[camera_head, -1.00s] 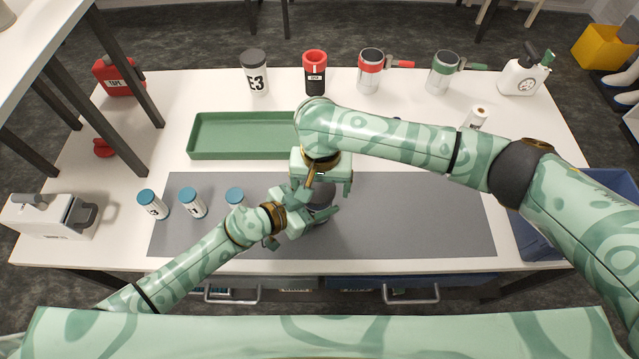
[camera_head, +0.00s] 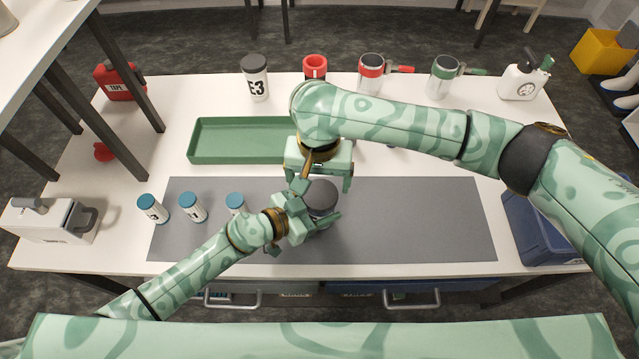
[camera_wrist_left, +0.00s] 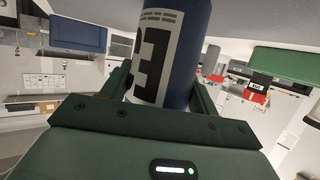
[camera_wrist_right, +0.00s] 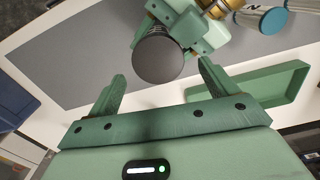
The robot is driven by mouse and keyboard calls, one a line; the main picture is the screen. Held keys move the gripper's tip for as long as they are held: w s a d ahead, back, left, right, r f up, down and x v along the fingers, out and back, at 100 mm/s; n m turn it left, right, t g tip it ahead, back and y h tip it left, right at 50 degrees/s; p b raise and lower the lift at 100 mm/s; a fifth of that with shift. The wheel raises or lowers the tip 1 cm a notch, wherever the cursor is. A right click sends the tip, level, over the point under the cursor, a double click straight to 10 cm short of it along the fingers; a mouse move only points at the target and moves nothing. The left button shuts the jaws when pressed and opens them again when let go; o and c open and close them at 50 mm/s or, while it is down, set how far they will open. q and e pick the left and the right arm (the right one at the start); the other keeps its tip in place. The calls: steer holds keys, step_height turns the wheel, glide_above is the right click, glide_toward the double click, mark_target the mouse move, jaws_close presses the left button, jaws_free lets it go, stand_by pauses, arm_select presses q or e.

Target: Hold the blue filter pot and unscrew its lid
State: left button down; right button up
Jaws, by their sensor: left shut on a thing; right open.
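The blue filter pot (camera_wrist_left: 180,45), with a white label and black lettering, stands between the fingers of my left gripper (camera_wrist_left: 163,88) in the left wrist view. In the head view my left gripper (camera_head: 318,212) is shut around its side, over the grey mat. The pot's round dark grey lid (camera_head: 322,194) shows on top, and it faces the camera in the right wrist view (camera_wrist_right: 158,58). My right gripper (camera_head: 323,182) is open and empty. In the right wrist view its fingers (camera_wrist_right: 160,72) point towards the lid, apart from it.
The grey mat (camera_head: 420,215) is clear to the right. Small blue-capped jars (camera_head: 193,206) stand at the left. A green tray (camera_head: 235,158) lies behind the grippers. A blue bin (camera_head: 540,230) is at the right.

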mark_target(320, 194)
step_height(320, 194, up, 3)
steer(key=m, duration=0.2)
steer(key=shift+d+f+m, duration=0.1)
steer(key=shift+m, duration=0.5)
arm_select(q)
steer(key=shift+w, duration=0.1)
arm_select(e)
step_height(320, 194, down, 8)
steer(key=shift+r, duration=0.25)
arm_select(q)
steer(key=shift+a, duration=0.1)
arm_select(e)
steer(key=shift+d, duration=0.1)
steer(key=c, duration=1)
steer(key=o, duration=1.1)
